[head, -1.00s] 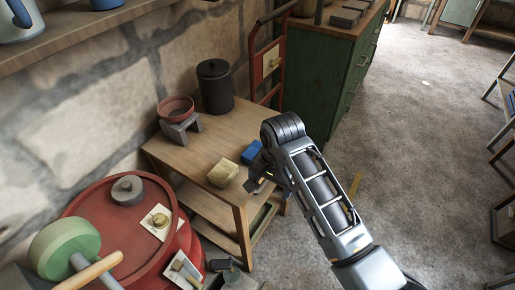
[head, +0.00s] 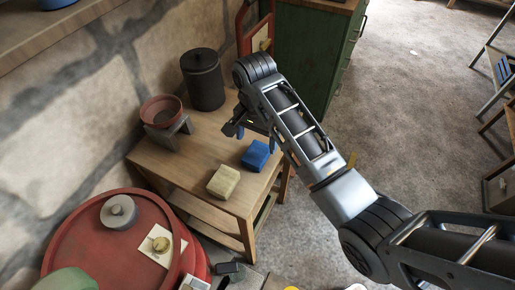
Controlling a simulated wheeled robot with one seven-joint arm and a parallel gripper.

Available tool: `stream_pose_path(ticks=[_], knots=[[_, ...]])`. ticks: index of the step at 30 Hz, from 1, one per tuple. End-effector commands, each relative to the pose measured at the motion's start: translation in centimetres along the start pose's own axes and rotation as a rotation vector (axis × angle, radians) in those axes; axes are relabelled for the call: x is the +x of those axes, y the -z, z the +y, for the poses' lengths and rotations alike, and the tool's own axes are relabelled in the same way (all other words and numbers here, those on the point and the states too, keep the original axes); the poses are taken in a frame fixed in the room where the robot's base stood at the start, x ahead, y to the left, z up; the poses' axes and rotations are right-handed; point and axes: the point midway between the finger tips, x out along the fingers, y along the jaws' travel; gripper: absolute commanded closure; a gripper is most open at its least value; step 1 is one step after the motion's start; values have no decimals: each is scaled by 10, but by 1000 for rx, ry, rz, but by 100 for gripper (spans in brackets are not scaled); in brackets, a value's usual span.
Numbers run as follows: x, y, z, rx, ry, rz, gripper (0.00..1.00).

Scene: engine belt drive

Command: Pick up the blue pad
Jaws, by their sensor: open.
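The blue pad (head: 256,154) lies flat on the small wooden table (head: 187,152), near its right edge, in the head view. It is fully clear of my fingers. My gripper (head: 238,126) is open and empty, above the table behind the pad and a little to its left in the picture. My forearm passes just to the right of the pad. A yellowish pad (head: 223,181) lies to the front left of the blue one, with a small gap between them.
A dark lidded canister (head: 203,80) and a red bowl (head: 161,110) on a grey stand occupy the table's back left. A red drum (head: 85,235) stands at the front left. A green cabinet (head: 300,60) is behind. Open floor lies right.

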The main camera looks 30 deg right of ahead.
Motion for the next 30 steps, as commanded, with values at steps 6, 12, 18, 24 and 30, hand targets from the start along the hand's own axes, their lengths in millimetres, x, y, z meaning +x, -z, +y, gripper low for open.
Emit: stream_pose_path(ticks=[6,12,18,24,30], knots=[[22,-2,1,-1,-2,-1,4],[51,-4,2,-1,-1,0,4],[62,-4,1,-1,1,0,4],[62,-4,1,-1,1,1,7],[62,-4,1,-1,1,1,26]])
